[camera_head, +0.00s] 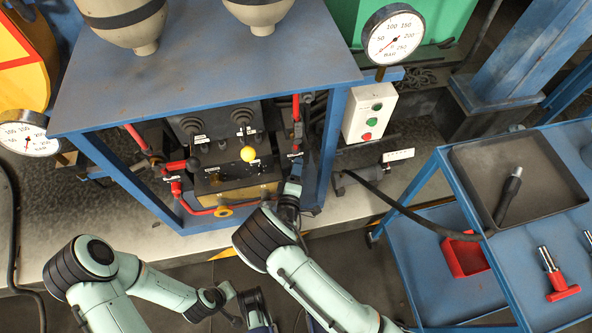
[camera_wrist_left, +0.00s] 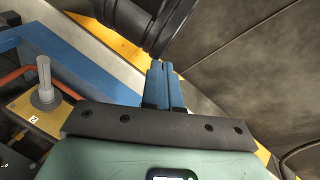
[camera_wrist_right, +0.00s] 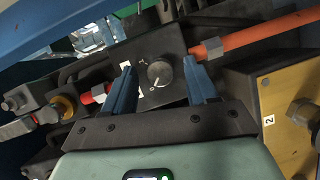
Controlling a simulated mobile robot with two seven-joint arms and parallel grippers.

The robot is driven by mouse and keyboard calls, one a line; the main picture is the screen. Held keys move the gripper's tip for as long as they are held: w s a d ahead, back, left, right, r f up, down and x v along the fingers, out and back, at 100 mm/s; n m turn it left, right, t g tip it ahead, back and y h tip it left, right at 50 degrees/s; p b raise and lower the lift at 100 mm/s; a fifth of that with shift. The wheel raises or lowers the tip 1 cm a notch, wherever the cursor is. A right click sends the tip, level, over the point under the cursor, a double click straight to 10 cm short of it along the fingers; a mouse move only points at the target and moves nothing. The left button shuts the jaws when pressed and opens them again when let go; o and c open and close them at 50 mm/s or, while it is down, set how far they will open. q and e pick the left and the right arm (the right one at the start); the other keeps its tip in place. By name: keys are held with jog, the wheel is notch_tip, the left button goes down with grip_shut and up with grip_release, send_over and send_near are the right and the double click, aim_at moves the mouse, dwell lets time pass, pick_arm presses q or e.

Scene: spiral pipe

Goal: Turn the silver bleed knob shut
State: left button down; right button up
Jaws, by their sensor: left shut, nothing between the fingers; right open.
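The silver bleed knob (camera_wrist_right: 160,73) is a small round grey knob on a dark block in the right wrist view. A light pointer mark shows on its face. My right gripper (camera_wrist_right: 159,70) is open, with one blue finger on each side of the knob in this view. I cannot tell whether the fingers touch it. In the head view my right gripper (camera_head: 293,180) reaches into the right side of the blue frame, and the knob is not discernible there. My left gripper (camera_wrist_left: 164,86) is shut and empty, low in front of the bench in the head view (camera_head: 257,310).
Red pipe (camera_wrist_right: 265,32) runs right of the knob block. A yellow panel (camera_wrist_right: 290,105) with a grey knob stands at the right. The blue frame (camera_head: 330,150) surrounds the work area. A blue cart (camera_head: 425,270) with a tray stands at the right.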

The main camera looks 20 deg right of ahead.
pick_arm(q)
jog(key=shift+g+h, duration=0.3)
jog(key=shift+g, duration=0.2)
jog(key=s+r, duration=0.1)
jog(key=s+d+p, duration=0.1)
jog(key=s+r+p, duration=0.1)
jog(key=shift+s+d+r, duration=0.3)
jog(key=shift+d+r, duration=0.05)
jog(key=shift+d, duration=0.05)
pick_arm(e)
jog(key=v, duration=1.3)
jog(key=shift+s+a+r, duration=0.1)
jog(key=shift+a, duration=0.05)
